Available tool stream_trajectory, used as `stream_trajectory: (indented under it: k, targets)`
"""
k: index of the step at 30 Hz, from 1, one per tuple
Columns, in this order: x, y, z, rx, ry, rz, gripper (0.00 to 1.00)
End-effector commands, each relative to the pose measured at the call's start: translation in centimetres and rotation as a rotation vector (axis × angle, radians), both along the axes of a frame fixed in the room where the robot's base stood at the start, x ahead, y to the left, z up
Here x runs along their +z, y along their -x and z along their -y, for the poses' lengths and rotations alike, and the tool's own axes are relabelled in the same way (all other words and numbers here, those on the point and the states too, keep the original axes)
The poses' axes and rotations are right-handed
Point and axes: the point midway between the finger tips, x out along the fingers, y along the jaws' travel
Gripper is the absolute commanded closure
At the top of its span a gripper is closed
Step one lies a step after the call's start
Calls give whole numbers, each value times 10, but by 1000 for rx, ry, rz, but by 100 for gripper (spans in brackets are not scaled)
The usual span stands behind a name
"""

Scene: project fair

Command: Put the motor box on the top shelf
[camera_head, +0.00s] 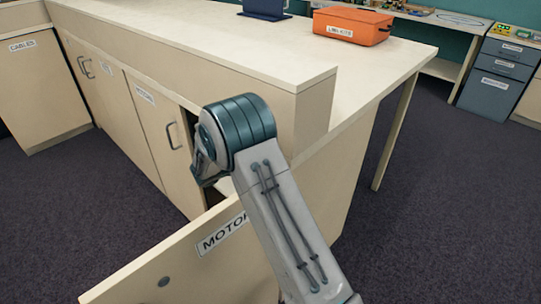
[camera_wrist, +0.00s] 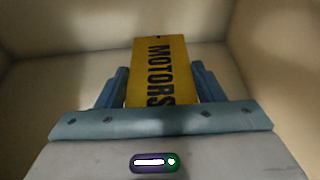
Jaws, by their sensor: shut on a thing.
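The motor box (camera_wrist: 158,70) is yellow with black lettering reading MOTORS, and it shows in the wrist view between the two blue fingers. My gripper (camera_wrist: 160,86) is shut on it, one finger on each side. Pale cabinet walls surround them in the wrist view. In the head view my arm reaches into the open cabinet, and the gripper and box are hidden there. The open cabinet door (camera_head: 181,262) carries a label beginning MOTOR, partly covered by my arm. The top shelf cannot be made out.
The long counter (camera_head: 215,45) runs above the cabinets. An orange labelled case (camera_head: 352,26) and a dark blue object (camera_head: 264,8) stand on it. A closed cabinet door (camera_head: 163,125) is left of the opening. A grey drawer unit (camera_head: 497,75) stands far right. Dark carpet is clear at right.

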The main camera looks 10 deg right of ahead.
Motion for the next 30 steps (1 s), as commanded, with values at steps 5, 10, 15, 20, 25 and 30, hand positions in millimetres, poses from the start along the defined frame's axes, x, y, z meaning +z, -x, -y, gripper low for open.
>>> stream_trajectory:
  k: [5, 10, 15, 20, 25, 30]
  targets:
    - [-16, 0, 0, 1, 1, 0, 85]
    - [-47, 0, 2, -4, 1, 0, 85]
    - [-65, -1, 4, -6, 1, 2, 85]
    - [-85, 0, 4, -6, 2, 1, 85]
    - [-99, -1, 4, -6, 0, 3, 85]
    - [-100, 0, 3, -5, -2, 1, 36]
